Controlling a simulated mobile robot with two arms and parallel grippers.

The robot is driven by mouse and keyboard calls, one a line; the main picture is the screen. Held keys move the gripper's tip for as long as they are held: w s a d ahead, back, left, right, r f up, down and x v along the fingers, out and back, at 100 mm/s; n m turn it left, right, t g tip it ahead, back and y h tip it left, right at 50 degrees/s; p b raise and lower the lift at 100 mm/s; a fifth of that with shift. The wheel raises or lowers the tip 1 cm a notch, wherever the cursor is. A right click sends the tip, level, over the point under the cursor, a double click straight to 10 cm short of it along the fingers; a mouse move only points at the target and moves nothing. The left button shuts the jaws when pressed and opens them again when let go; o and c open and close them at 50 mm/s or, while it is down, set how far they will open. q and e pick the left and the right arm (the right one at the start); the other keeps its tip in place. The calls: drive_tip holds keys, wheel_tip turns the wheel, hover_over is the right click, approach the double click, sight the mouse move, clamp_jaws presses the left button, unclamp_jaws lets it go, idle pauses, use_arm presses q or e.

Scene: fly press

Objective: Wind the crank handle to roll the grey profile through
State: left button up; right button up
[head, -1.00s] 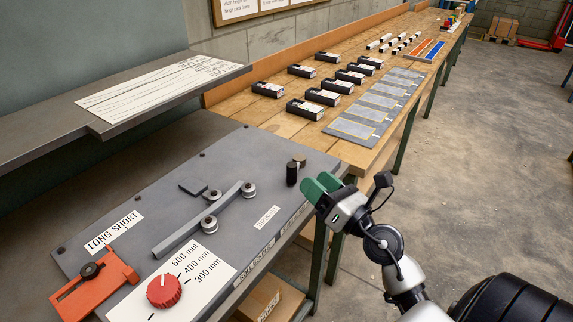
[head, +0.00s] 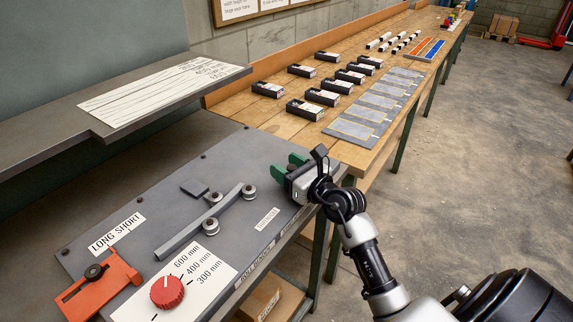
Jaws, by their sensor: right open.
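The grey profile (head: 190,232) is a straight bar lying at a slant on the dark grey machine plate (head: 150,208). My left gripper is not in view.
A red dial (head: 167,292) with length marks and an orange stop (head: 97,285) sit on the plate's near left. A grey shelf (head: 60,125) overhangs behind. The wooden bench (head: 280,122) beyond holds black boxes (head: 322,97) and grey mats (head: 365,115). Open floor lies right.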

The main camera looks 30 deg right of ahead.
drive_tip(key=shift+w, duration=0.15)
drive_tip(key=shift+c, duration=0.3)
clamp_jaws()
